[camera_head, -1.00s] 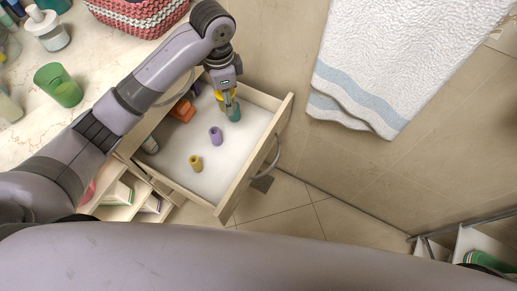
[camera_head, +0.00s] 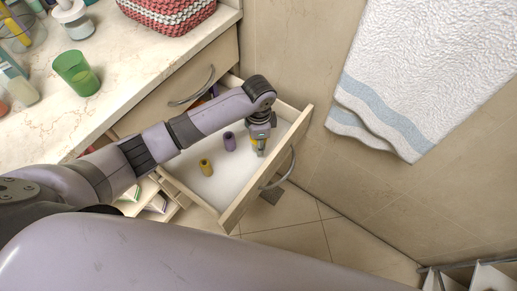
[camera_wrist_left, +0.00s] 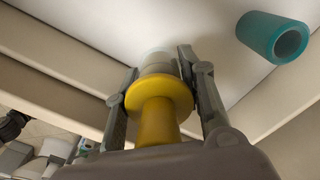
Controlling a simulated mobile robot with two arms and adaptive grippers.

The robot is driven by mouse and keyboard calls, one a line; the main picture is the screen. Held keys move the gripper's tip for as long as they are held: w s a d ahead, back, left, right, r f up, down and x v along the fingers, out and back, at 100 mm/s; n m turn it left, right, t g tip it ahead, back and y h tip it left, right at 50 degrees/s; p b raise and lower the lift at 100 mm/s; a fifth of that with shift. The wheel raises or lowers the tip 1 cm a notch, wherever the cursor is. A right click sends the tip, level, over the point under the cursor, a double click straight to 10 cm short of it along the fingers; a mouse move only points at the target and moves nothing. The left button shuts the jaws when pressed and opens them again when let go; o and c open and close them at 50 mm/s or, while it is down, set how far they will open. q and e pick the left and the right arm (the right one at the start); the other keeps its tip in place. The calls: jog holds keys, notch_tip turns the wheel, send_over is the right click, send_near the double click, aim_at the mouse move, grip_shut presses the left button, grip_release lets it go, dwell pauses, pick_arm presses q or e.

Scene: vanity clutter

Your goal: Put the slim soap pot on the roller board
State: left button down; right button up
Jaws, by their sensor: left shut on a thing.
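My left gripper (camera_head: 259,149) reaches down into the open drawer. Its fingers in the left wrist view (camera_wrist_left: 165,75) are closed on a slim pot (camera_wrist_left: 157,66), whose pale grey end lies beyond a yellow collar and stem. In the head view a bit of yellow (camera_head: 254,141) shows beside the fingers; the rest is hidden. I cannot tell if the pot touches the drawer floor. A purple roller (camera_head: 230,141) and a mustard roller (camera_head: 205,167) stand on the white floor (camera_head: 228,174). A hollow teal roller (camera_wrist_left: 271,38) shows beside the gripper in the left wrist view. My right gripper is not in view.
The drawer's front wall (camera_head: 248,194) and handle (camera_head: 279,171) are close to the gripper. The marble counter (camera_head: 135,60) holds a green cup (camera_head: 77,73), a white jar (camera_head: 73,19) and a woven basket (camera_head: 168,12). A towel (camera_head: 415,75) hangs at the right.

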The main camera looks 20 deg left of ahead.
pick_arm(q)
jog(key=shift+f+b, duration=0.3)
jog(key=shift+f, duration=2)
jog(key=c, duration=1.1)
grip_release()
jog(key=shift+f, duration=0.1)
jog(key=shift+o, duration=0.2)
notch_tip(320, 180, up, 12)
jog(key=shift+r+p, duration=0.15)
jog(key=shift+p, duration=0.55)
